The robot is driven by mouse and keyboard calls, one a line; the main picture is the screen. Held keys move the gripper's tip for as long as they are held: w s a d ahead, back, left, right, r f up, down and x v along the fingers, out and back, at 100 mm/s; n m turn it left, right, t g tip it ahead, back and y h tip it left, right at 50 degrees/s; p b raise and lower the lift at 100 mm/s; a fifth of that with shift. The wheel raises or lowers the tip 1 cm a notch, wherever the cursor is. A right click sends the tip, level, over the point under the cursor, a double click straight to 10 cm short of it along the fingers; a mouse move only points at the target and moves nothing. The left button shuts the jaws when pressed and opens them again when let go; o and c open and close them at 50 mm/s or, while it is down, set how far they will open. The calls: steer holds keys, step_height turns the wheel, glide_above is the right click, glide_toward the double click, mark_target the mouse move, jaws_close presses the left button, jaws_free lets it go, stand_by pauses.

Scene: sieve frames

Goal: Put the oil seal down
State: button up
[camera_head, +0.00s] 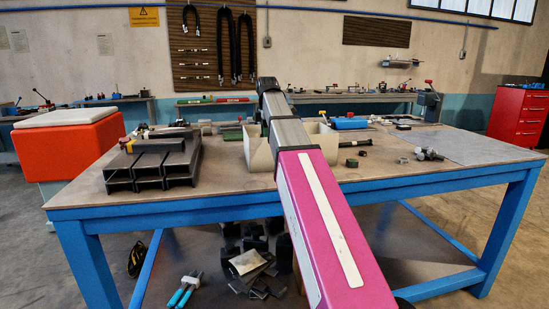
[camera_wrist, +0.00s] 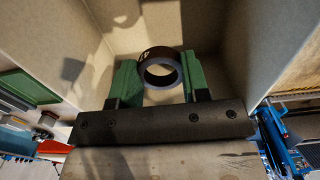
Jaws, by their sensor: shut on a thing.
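The oil seal, a dark ring (camera_wrist: 158,53), is held between the green finger pads of my gripper (camera_wrist: 161,72) in the wrist view. Its round opening faces the camera. Around and beyond the ring are the pale walls and floor of a beige bin (camera_wrist: 195,22). The ring appears over or within the bin; its height above the floor cannot be told. In the head view the bin (camera_head: 259,154) stands on the workbench, partly covered by my arm, which reaches over it. The gripper and the seal are hidden there.
The workbench (camera_head: 220,190) has a blue frame. Stacked dark square tubes (camera_head: 150,168) lie left of the bin. Small metal parts (camera_head: 429,154) and a grey mat (camera_head: 480,147) lie to the right. A blue object (camera_head: 348,123) is behind the bin. The front right of the bench is mostly clear.

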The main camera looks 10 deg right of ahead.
step_height(320, 180, down, 9)
steer(key=shift+r, duration=0.1)
stand_by(0.3)
steer(key=o, duration=0.9)
step_height(320, 180, up, 12)
stand_by(0.5)
